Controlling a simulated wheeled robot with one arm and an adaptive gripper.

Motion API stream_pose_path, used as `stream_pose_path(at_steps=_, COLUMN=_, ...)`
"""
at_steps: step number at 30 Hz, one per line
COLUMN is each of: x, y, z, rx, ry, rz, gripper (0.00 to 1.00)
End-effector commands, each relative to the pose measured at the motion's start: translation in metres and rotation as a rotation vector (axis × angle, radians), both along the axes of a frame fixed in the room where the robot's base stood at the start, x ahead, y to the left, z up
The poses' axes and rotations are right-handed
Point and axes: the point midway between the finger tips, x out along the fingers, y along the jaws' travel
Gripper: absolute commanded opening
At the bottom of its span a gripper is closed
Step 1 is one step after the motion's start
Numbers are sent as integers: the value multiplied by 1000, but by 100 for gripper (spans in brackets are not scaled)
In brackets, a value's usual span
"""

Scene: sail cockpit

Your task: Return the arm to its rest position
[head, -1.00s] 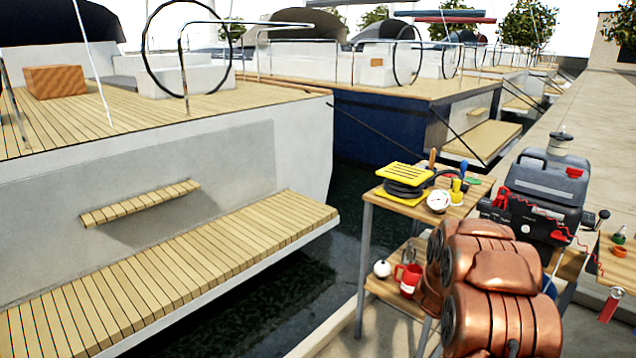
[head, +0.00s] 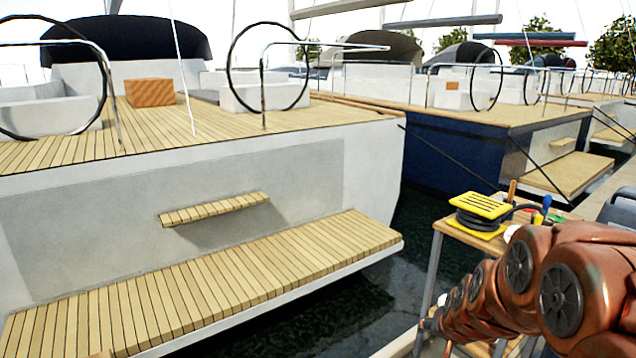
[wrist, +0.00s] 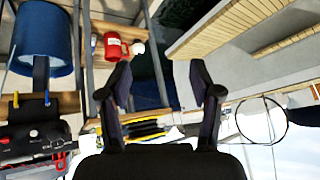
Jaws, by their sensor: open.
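My gripper (wrist: 165,85) shows in the wrist view with its two dark fingers spread apart and nothing between them. The wrist picture is turned over, with the sky at the bottom. My copper-coloured arm (head: 540,285) fills the lower right of the head view and hides part of the small wooden table (head: 450,232). My gripper is not visible in the head view.
A yellow slatted item with black hose (head: 480,208) lies on the table. A red mug (wrist: 112,46) and blue cylinder (wrist: 42,40) show in the wrist view. The boat's swim platform (head: 210,290) is left, across dark water (head: 350,318).

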Motion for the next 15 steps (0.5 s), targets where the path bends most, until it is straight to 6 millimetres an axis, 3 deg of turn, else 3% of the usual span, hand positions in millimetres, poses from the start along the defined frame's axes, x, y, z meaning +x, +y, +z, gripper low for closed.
stream_pose_path(at_steps=6, x=-88, y=57, z=4, rx=42, ry=228, rz=164, gripper=64)
stream_pose_path(at_steps=10, x=-149, y=79, z=7, rx=51, ry=376, rz=247, gripper=64)
stream_pose_path(at_steps=15, x=-231, y=94, z=14, rx=44, ry=567, rz=335, gripper=64)
